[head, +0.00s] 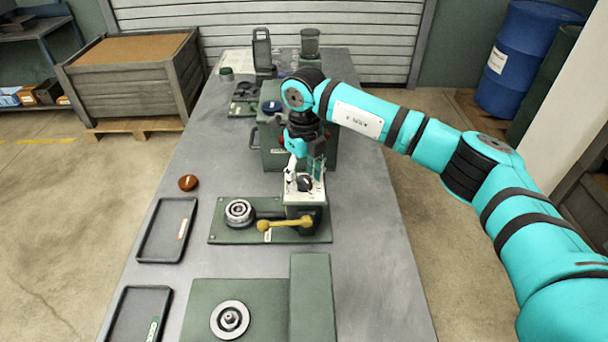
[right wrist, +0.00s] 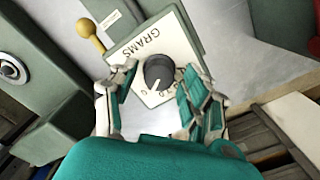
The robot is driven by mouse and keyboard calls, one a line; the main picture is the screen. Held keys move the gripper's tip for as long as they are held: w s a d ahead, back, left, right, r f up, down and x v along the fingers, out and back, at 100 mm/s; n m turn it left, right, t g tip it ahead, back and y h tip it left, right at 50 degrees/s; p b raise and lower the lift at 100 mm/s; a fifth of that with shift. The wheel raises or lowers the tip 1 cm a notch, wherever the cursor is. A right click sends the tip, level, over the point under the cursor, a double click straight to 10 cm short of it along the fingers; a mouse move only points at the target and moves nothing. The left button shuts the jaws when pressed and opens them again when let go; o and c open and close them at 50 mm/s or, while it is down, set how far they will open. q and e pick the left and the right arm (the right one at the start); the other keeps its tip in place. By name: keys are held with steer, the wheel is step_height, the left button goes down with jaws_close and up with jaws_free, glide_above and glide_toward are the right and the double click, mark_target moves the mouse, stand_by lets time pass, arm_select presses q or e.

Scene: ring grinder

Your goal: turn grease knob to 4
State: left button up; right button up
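The grease knob (right wrist: 159,72) is a dark round knob with a white pointer line on a white plate (right wrist: 150,45) marked GRAMS. In the right wrist view its pointer line points down and slightly left. The scale numbers are partly hidden by my finger and too small to read. In the head view the knob (head: 305,184) sits on top of the green dispenser with the yellow lever. My right gripper (right wrist: 157,88) is open, one finger on each side of the knob, with visible gaps. It also shows above the knob in the head view (head: 304,168). My left gripper is out of view.
The yellow lever (head: 285,224) and a metal ring part (head: 239,212) are on the green base plate (head: 225,236). A green box machine (head: 272,155) stands close behind. Black trays (head: 140,255) lie along the left edge. The table's right side is clear.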

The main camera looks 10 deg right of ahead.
mark_target(304, 178)
step_height(304, 178, up, 12)
steer(key=shift+f, duration=0.1)
stand_by(0.6)
